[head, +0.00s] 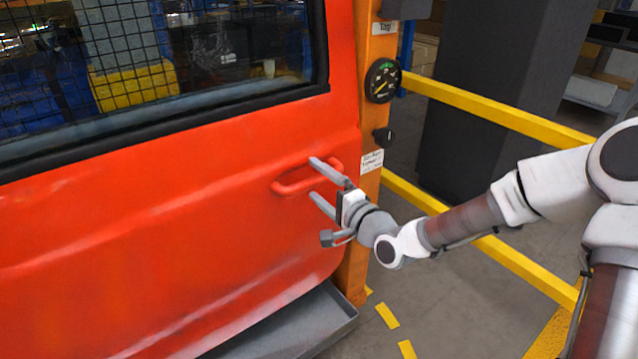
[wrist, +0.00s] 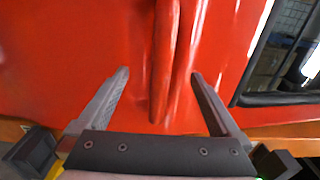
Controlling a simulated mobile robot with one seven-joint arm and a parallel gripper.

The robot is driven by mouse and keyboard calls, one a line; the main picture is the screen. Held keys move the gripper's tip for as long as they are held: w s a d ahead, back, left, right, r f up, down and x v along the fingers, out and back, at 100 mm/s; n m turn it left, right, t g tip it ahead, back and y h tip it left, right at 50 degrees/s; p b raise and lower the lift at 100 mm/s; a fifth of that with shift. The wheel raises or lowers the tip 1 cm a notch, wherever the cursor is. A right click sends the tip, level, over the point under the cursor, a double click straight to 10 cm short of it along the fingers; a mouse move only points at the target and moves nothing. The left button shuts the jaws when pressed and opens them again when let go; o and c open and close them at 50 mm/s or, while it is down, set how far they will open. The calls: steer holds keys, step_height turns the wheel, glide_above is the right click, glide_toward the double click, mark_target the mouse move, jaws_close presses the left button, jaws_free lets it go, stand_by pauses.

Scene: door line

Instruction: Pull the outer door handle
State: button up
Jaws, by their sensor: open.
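The outer door handle (head: 293,187) is a red bar set on the red door (head: 180,215), below the window near the door's right edge. My gripper (head: 313,178) is open at the handle, with one finger above it and one below in the head view. In the wrist view the handle (wrist: 163,60) runs up the picture between the two spread fingers of my gripper (wrist: 158,75), with a gap on each side. The upper finger covers part of the handle in the head view. I cannot tell how deep the fingertips reach around it.
Yellow rails (head: 490,105) run behind my arm. A grey tray (head: 300,325) lies under the door. Dark window glass (wrist: 285,50) is right in the wrist view.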

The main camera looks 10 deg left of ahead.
steer(key=p+v, duration=0.2)
steer(key=v, duration=0.7)
steer(key=shift+p, duration=0.3)
